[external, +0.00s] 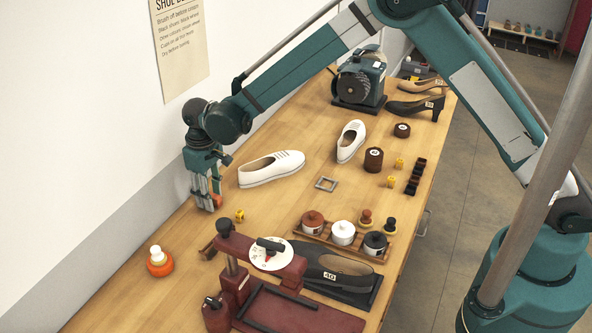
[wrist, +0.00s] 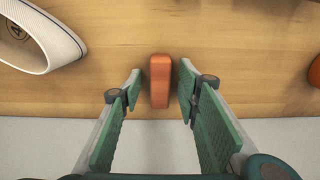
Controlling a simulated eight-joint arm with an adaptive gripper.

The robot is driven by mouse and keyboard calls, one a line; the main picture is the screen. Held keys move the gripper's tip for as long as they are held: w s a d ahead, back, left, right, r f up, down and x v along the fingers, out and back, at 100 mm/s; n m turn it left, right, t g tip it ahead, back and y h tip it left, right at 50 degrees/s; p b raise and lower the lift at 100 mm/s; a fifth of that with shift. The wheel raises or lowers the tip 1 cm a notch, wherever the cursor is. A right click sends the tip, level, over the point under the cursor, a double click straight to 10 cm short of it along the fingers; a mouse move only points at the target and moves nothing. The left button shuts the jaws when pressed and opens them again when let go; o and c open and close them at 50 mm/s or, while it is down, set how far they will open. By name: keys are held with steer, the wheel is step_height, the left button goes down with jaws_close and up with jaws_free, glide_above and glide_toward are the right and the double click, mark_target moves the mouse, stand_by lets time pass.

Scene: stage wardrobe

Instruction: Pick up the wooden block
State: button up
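The block, a small reddish-orange upright-looking piece with rounded edges (wrist: 160,82), lies on the wooden table near its wall-side edge. Its grain is not clear enough to confirm wood. My gripper (wrist: 158,90) is open, with one green-padded finger on each side of the block. A narrow gap shows on both sides, so neither finger visibly touches it. In the external view my gripper (external: 212,204) points down at the table beside the wall, and a bit of the orange block (external: 218,201) shows at its fingertips, mostly hidden by them.
An orange bottle (external: 160,261) stands nearer the camera. A red press (external: 262,262) and a rack of jars (external: 343,233) fill the front.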

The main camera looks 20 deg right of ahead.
stand_by(0.5)
steer(key=c, duration=0.9)
steer(key=shift+r, duration=0.15)
steer(key=shift+r, duration=4.85)
